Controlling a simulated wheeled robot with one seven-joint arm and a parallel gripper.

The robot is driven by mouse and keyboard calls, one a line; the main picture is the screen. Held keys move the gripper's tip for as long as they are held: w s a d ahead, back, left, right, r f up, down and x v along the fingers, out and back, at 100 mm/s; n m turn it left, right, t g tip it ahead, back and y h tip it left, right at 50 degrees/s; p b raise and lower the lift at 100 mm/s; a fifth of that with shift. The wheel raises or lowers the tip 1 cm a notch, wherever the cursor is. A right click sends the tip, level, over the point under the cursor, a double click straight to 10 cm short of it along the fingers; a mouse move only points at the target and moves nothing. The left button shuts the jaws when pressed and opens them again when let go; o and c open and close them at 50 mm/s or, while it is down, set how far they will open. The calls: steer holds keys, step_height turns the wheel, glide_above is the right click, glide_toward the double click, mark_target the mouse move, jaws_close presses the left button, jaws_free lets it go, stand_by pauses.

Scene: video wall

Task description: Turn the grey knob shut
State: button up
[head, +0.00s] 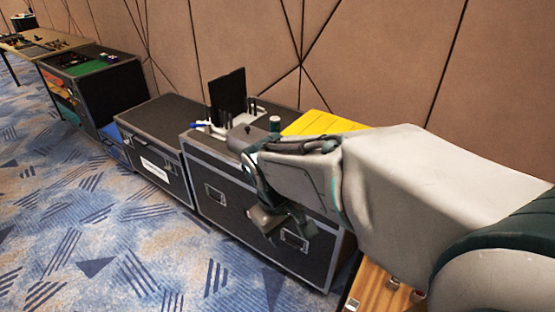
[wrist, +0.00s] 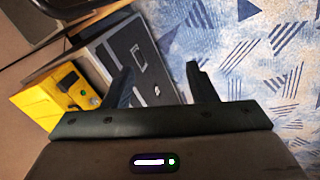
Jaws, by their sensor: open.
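A yellow box (head: 318,123) stands on the right end of a dark flight case, partly hidden behind my arm in the head view. It also shows at the left of the wrist view (wrist: 37,103), with a small dark knob-like part (wrist: 68,84) on one face. I cannot tell whether that part is the grey knob or how it is turned. My gripper (wrist: 159,72) is open and empty, its two dark fingers spread apart. In the head view my gripper (head: 268,217) hangs in front of the flight case, apart from the yellow box.
The flight case (head: 218,187) with metal latches stands against a brown panelled wall. A black upright panel (head: 228,94) and small items stand on it. A lower case (head: 150,128) and a cabinet (head: 108,84) stand left. The blue carpet (head: 90,240) in front is clear.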

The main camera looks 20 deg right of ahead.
steer(key=w+d+f+n+g+h+b, duration=0.2)
steer(key=w+d+f+n+h+b, duration=0.3)
steer(key=w+d+f+n+h, duration=0.65)
steer(key=w+d+f+n+t+h+b, duration=0.25)
steer(key=w+f+n+t, duration=0.65)
steer(key=w+f+n, duration=0.5)
steer(key=shift+n+y, duration=0.3)
steer(key=shift+n, duration=0.25)
steer(key=r+x, duration=0.1)
steer(key=x, duration=0.3)
steer(key=w+x, duration=0.1)
steer(key=x, duration=0.4)
steer(key=r+x, duration=0.1)
steer(key=x, duration=0.4)
steer(key=shift+w+a+r, duration=0.25)
steer(key=shift+a+r, duration=0.1)
steer(key=c, duration=1)
